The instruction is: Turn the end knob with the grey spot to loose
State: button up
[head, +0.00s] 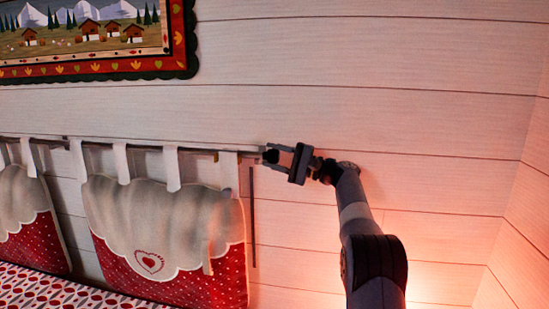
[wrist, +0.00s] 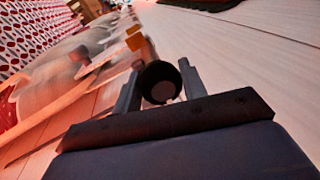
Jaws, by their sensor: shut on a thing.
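The end knob (wrist: 158,80) is a dark round piece with a greyish spot on its end face, seen in the wrist view between my two fingers. In the head view the knob (head: 270,156) is a small black piece at the right end of the rail (head: 210,150). My gripper (head: 277,155) reaches it from the right, and is shut on the knob with one finger on each side. It also shows in the wrist view (wrist: 160,85). The spot's turn angle is too small to tell.
Red and white cushions (head: 165,250) hang from the rail by white loops, left of my gripper. A thin dark rod (head: 253,215) hangs below the rail's end. A framed picture (head: 95,40) is on the wall above. The wall to the right is bare.

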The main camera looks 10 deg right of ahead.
jog(key=shift+f, duration=0.1)
jog(key=o, duration=1)
jog(key=b+v, duration=0.2)
jog(key=v, duration=0.8)
jog(key=shift+s+d, duration=0.15)
jog(key=shift+d, duration=0.25)
jog(key=p+x, duration=0.2)
jog(key=x, duration=0.9)
jog(key=shift+d, duration=0.1)
